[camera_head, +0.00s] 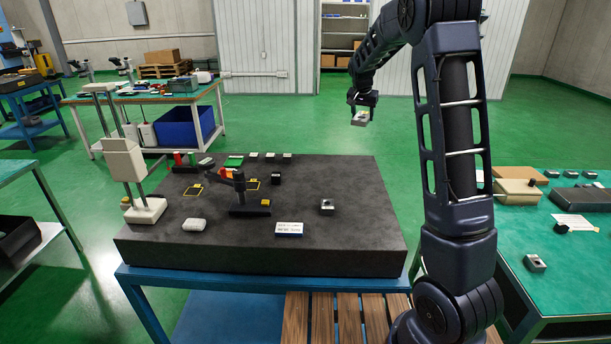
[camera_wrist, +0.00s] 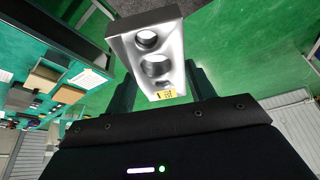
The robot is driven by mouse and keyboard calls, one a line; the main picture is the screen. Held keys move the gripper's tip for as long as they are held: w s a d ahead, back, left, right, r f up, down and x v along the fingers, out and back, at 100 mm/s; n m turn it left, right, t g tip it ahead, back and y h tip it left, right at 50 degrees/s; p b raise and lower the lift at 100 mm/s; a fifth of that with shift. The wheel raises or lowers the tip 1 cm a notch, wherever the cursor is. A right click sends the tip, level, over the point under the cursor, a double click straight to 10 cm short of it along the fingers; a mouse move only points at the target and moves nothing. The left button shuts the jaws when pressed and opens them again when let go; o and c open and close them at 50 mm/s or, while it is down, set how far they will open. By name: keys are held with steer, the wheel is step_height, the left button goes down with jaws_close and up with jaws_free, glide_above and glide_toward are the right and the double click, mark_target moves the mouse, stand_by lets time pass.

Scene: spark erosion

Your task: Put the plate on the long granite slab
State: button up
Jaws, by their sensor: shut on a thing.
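My gripper (camera_head: 362,98) is raised in the air beyond the far right part of the slab. It is shut on the plate (camera_head: 360,118), a small grey metal block. In the wrist view the plate (camera_wrist: 152,50) shows two round holes, a small slot and a yellow label, and sits between the fingers of my gripper (camera_wrist: 163,88). The long granite slab (camera_head: 365,215) is a thick dark grey block on a blue stand in the middle of the head view. The plate is clear of the slab.
On the slab are a small metal block with a hole (camera_head: 327,208), a white label card (camera_head: 289,229), a black stand (camera_head: 240,195), a pale gauge stand (camera_head: 145,210) and yellow outlines. The slab's right side is mostly bare. A green-topped bench (camera_head: 570,260) stands right.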

mark_target(358, 164)
step_height(358, 164, down, 20)
steer(key=shift+r, duration=0.1)
stand_by(0.6)
steer(key=o, duration=1.3)
steer(key=shift+f, duration=0.2)
steer(key=shift+c, duration=0.2)
